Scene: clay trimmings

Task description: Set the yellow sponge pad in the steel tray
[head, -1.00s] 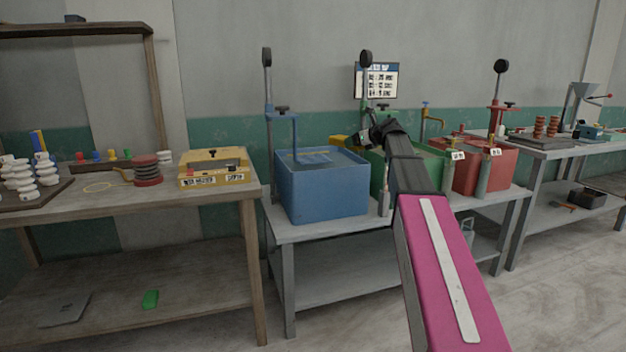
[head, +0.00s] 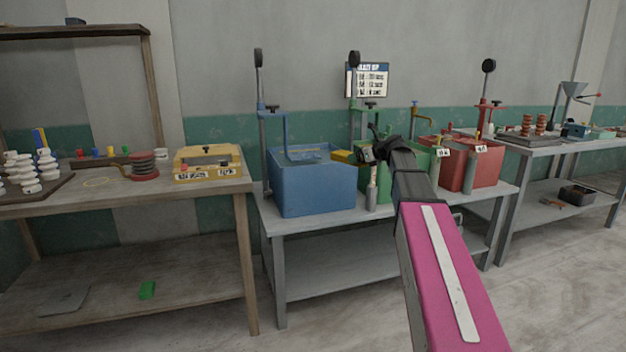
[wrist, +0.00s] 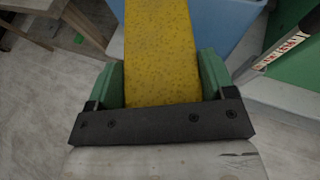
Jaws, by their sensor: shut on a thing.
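The yellow sponge pad (wrist: 162,45) is held between the green fingers of my gripper (wrist: 162,78) in the wrist view, extending away from the jaws. In the head view, my gripper (head: 367,153) is in front of the green tub, with the pad (head: 344,157) sticking out to its left by the blue tub's right rim. My arm hides part of the green tub. I cannot surely pick out the steel tray; a flat grey piece (head: 63,301) lies on the left bench's lower shelf.
The blue tub (head: 312,190), green tub (head: 375,185) and red tub (head: 470,172) stand on the middle bench, with upright posts around them. A green block (head: 147,290) lies on the left lower shelf. The middle bench's lower shelf (head: 330,265) is mostly bare.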

